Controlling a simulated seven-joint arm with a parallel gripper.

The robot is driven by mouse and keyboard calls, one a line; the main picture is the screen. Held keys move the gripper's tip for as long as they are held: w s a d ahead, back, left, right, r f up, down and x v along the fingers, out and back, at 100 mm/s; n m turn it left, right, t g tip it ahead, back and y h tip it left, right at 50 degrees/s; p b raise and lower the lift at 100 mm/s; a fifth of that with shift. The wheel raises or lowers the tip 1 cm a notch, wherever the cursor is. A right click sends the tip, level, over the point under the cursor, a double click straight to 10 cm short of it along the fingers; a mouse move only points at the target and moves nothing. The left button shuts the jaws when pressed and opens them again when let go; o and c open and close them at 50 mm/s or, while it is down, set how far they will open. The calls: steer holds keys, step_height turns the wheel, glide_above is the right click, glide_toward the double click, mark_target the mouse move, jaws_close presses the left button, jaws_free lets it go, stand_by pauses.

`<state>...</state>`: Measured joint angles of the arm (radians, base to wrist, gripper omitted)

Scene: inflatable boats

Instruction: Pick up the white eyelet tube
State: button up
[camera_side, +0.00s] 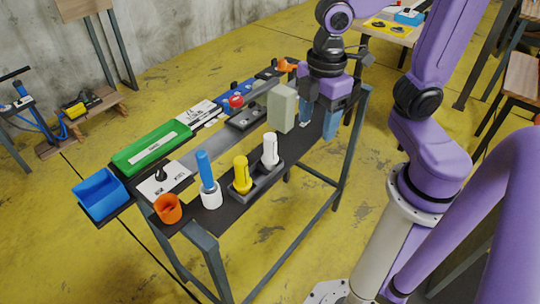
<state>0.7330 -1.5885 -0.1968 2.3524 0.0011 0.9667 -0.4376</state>
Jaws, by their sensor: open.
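A white tube (270,149) stands upright at the right end of a dark holder (266,178) near the front edge of the bench. I take it to be the white eyelet tube; its eyelets are too small to make out. A similar yellow tube (241,174) stands to its left in the same holder. My gripper (317,132) is to the right of and behind the white tube. Its two blue fingers point down, apart, with nothing seen between them. The gripper does not touch the white tube.
A grey-green box (282,108) stands close beside my left finger. A blue tube in a white base (209,184), an orange cup (168,209), a green box (151,147) and a blue bin (100,193) are at left. Small parts crowd the bench's back.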

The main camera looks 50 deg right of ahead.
steer(key=w+r+n, duration=0.2)
steer(key=w+n, duration=0.1)
steer(key=w, duration=0.8)
glide_toward(270, 146)
steer(key=shift+n, duration=0.3)
steer(key=f, duration=0.3)
steer(key=d+f, duration=0.1)
steer(key=f, duration=0.2)
steer(key=shift+w+d+f, duration=0.1)
steer(key=shift+w+d, duration=0.1)
steer(key=shift+w, duration=0.05)
steer(key=shift+w+a+f, duration=0.1)
steer(key=shift+w+f, duration=0.05)
steer(key=shift+f, duration=1.2)
steer(key=shift+w+a+f, duration=0.1)
steer(key=shift+w+f, duration=0.1)
steer(key=shift+f, duration=1.2)
jaws_close()
